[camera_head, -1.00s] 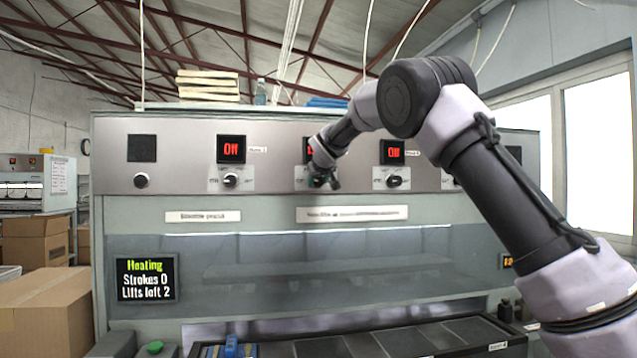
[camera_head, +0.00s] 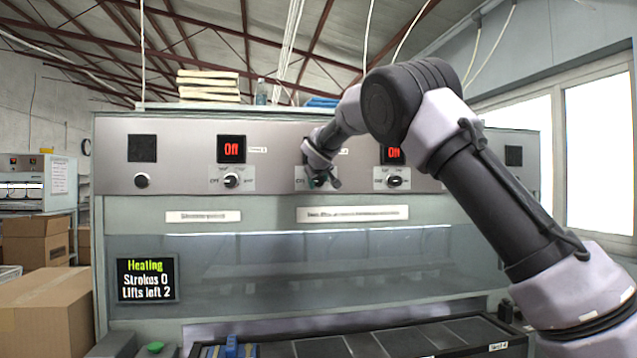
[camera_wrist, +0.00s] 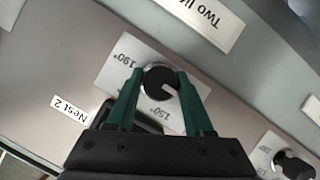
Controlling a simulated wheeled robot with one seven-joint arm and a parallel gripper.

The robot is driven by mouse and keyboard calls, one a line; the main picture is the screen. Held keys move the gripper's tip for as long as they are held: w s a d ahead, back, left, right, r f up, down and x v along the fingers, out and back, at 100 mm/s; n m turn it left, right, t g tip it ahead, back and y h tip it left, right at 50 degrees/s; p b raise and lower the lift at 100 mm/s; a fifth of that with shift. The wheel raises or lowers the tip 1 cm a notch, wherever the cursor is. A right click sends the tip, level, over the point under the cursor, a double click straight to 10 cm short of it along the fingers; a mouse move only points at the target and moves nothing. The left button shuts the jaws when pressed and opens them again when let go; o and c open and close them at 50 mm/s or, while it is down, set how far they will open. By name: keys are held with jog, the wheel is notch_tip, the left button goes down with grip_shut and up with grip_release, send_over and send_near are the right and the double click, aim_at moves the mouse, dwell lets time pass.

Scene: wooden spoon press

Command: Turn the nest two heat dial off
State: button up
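The nest two heat dial (camera_wrist: 160,80) is a round black knob with a pale pointer mark, on a white plate printed 190° and 150°. A "Nest 2" label (camera_wrist: 69,109) is beside it in the wrist view. My gripper (camera_wrist: 160,77) has its two green fingers on opposite sides of the knob, very close to it. I cannot tell whether they press on it. In the head view my gripper (camera_head: 322,182) is at the dial on the panel, and my wrist hides that dial's display.
Left of it is another dial (camera_head: 232,181) under a red "Off" display (camera_head: 231,149); right of it is a dial (camera_head: 395,181) under a partly covered red display (camera_head: 391,154). A status screen (camera_head: 146,279) reads Heating, Strokes 0, Lifts left 2. A tray (camera_head: 420,338) is below.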

jog(key=o, duration=0.4)
jog(key=shift+s, duration=0.1)
jog(key=shift+s+r, duration=0.15)
jog(key=shift+s, duration=0.2)
jog(key=v, duration=0.9)
jog(key=shift+s+d+r, duration=0.1)
jog(key=shift+s+r, duration=0.1)
jog(key=shift+s, duration=0.15)
